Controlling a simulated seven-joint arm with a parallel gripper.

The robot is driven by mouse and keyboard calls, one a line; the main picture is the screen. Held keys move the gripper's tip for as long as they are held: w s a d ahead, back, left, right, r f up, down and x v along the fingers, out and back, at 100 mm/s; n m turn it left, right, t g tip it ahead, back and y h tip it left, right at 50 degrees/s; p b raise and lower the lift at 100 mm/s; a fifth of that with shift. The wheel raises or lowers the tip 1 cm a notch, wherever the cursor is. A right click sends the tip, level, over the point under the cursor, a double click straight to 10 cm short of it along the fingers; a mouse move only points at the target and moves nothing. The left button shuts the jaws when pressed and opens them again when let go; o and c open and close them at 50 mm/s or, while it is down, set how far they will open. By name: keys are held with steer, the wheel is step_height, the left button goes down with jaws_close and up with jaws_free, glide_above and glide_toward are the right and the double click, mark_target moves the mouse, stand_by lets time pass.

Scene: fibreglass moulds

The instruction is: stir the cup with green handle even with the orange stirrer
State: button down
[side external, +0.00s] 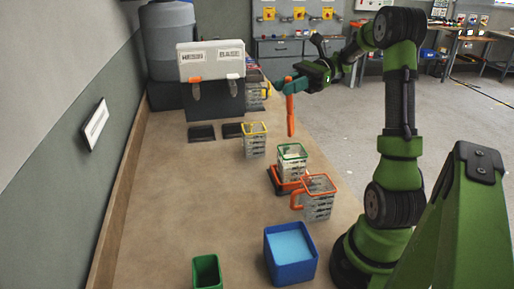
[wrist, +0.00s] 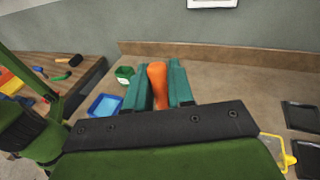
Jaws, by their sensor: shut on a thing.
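My gripper (side external: 290,84) is shut on the orange stirrer (side external: 290,116), which hangs nearly upright in the air above the table. In the wrist view the stirrer (wrist: 157,86) sits between my two teal fingers. The clear cup with the green rim (side external: 292,166) stands on a low orange and dark base (side external: 274,184). The stirrer appears apart from this cup, higher and farther back in the side view. The green cup's handle is not clearly visible, and its contents cannot be made out. The cup does not show in the wrist view.
A yellow-rimmed cup (side external: 255,142) stands behind, an orange-rimmed cup (side external: 318,204) in front. A blue tub (side external: 290,262) and green bin (side external: 207,271) are nearest. A white dispenser (side external: 211,60) and dark pads (side external: 202,133) are at the back. The table's left is clear.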

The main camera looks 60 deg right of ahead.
steer(key=shift+s+d+r, duration=0.2)
steer(key=shift+d+r, duration=0.1)
steer(key=shift+r, duration=0.1)
steer(key=shift+a, duration=0.1)
glide_above(292, 126)
steer(key=x, duration=0.3)
steer(key=shift+f, duration=2.35)
steer(key=shift+s+d+f, duration=0.1)
steer(key=shift+d+f, duration=0.2)
steer(key=shift+f, duration=1.05)
steer(key=shift+d+f, duration=0.3)
steer(key=shift+f, duration=1.05)
steer(key=shift+s+d+f, duration=0.1)
steer(key=shift+d+f, duration=0.15)
steer(key=shift+f, duration=1.1)
steer(key=shift+s+a, duration=0.1)
